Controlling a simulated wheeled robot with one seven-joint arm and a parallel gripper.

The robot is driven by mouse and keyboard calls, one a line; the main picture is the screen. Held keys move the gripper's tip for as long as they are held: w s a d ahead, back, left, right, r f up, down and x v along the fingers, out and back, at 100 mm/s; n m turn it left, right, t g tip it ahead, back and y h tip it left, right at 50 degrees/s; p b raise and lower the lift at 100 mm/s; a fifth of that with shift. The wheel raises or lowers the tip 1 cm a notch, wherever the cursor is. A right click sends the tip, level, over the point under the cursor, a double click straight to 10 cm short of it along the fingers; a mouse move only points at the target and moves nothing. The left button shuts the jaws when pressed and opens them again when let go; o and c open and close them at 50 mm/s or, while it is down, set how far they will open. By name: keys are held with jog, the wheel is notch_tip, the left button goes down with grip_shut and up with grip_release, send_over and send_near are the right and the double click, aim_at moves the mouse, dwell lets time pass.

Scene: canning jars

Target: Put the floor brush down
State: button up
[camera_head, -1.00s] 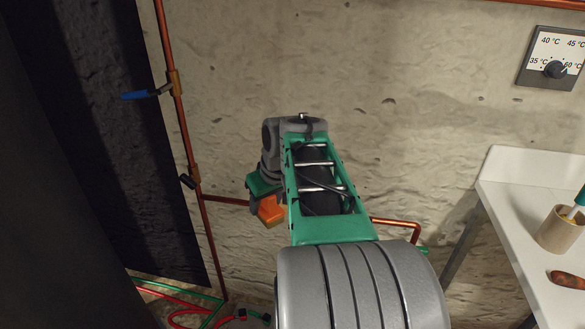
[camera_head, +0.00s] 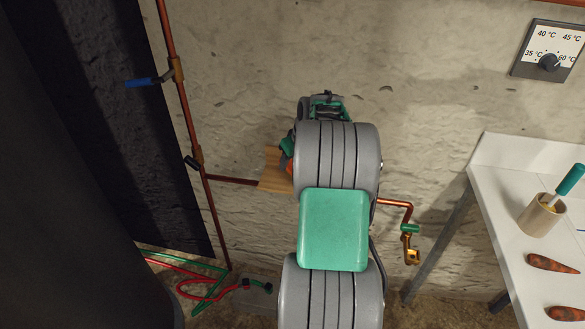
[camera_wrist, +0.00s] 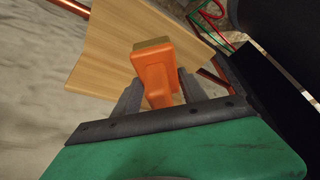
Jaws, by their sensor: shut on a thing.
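The floor brush's orange part (camera_wrist: 152,70) with a tan end is between the dark fingers of my gripper (camera_wrist: 160,84) in the wrist view. My gripper is shut on it. A broad, flat wooden board (camera_wrist: 115,40) shows right behind the orange part; I cannot tell whether it is joined to it. In the head view the board (camera_head: 270,178) sticks out to the left of my arm, in front of the stone wall. My gripper (camera_head: 287,152) is mostly hidden behind my arm there, with only a little green and orange showing. Bristles cannot be made out.
A copper pipe (camera_head: 179,100) with a blue-handled valve runs up the wall at left. Red and green hoses (camera_head: 200,288) lie below it. A white bench (camera_head: 482,180) at right bears a cup (camera_head: 541,215) and carrots (camera_head: 552,263). A copper tap (camera_head: 411,250) stands out low on the wall.

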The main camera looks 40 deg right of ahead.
aim_at(292, 169)
jog(key=shift+f, duration=1.85)
jog(key=o, duration=1.2)
jog(key=shift+d+r, duration=0.1)
jog(key=shift+r, duration=0.35)
jog(key=v, duration=1.1)
jog(key=shift+r, duration=0.25)
